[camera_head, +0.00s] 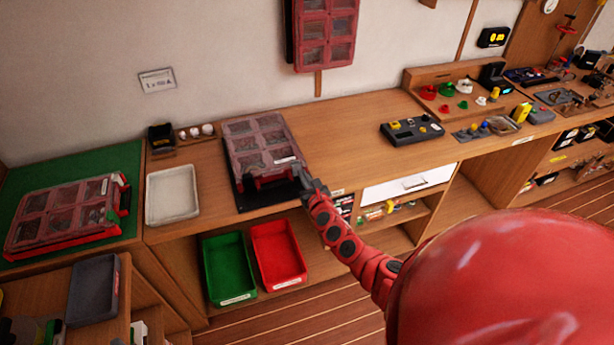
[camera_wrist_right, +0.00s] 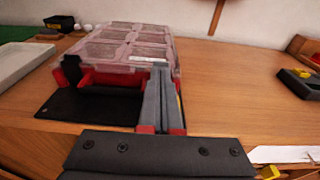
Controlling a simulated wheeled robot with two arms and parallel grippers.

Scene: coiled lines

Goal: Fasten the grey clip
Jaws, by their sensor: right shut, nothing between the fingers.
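A case with a clear, pinkish compartment lid (camera_head: 258,138) sits on a black mat (camera_head: 240,197) on the bench. Its lid looks closed, and red parts show along its front in the wrist view (camera_wrist_right: 86,76). My right gripper (camera_head: 304,180) is at the case's front right corner. Its grey fingers (camera_wrist_right: 162,92) are together and empty, and they cover that corner in the wrist view. I cannot make out a grey clip; it may be behind the fingers. I cannot tell whether the fingers touch the case. My left gripper is not in view.
A white tray (camera_head: 172,194) is left of the case. A second case (camera_head: 64,212) lies on a green mat (camera_head: 122,158). Green (camera_head: 228,268) and red (camera_head: 279,255) bins stand below the bench edge. The bench right of the case is clear up to a dark device (camera_head: 411,131).

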